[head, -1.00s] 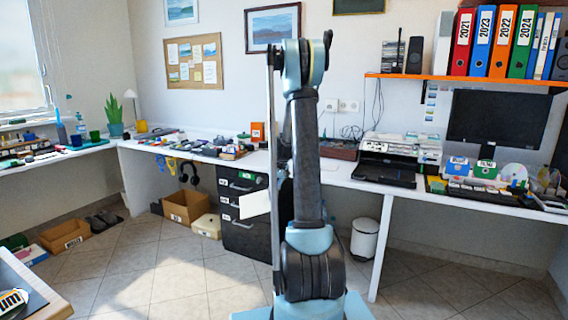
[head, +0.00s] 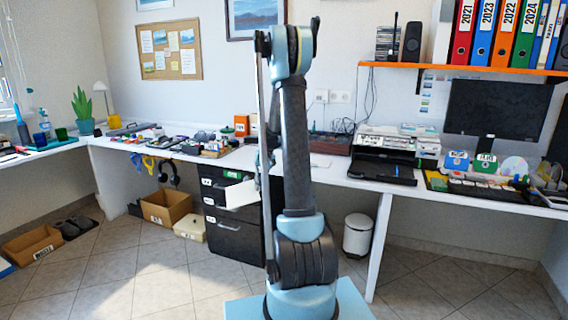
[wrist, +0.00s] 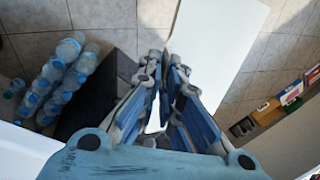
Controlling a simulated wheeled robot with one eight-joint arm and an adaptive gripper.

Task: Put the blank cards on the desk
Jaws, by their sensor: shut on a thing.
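My gripper (wrist: 166,75) is shut on the blank cards (wrist: 222,40), a white sheet-like piece that reaches up and away from the fingers in the wrist view. In the head view the white cards (head: 241,194) show left of my arm, in front of the black drawer unit. The gripper itself is mostly hidden by my arm there. I cannot tell how many cards are held. The white desk (head: 335,176) runs along the back wall behind my arm, and a bare stretch of it shows beside the printer.
A black and white printer (head: 385,158), monitor (head: 495,110) and disc items fill the right side of the desk. Clutter covers the left part. The drawer unit (head: 232,232), a cardboard box (head: 166,208) and a white bin (head: 357,235) stand on the floor. The foreground floor is largely open.

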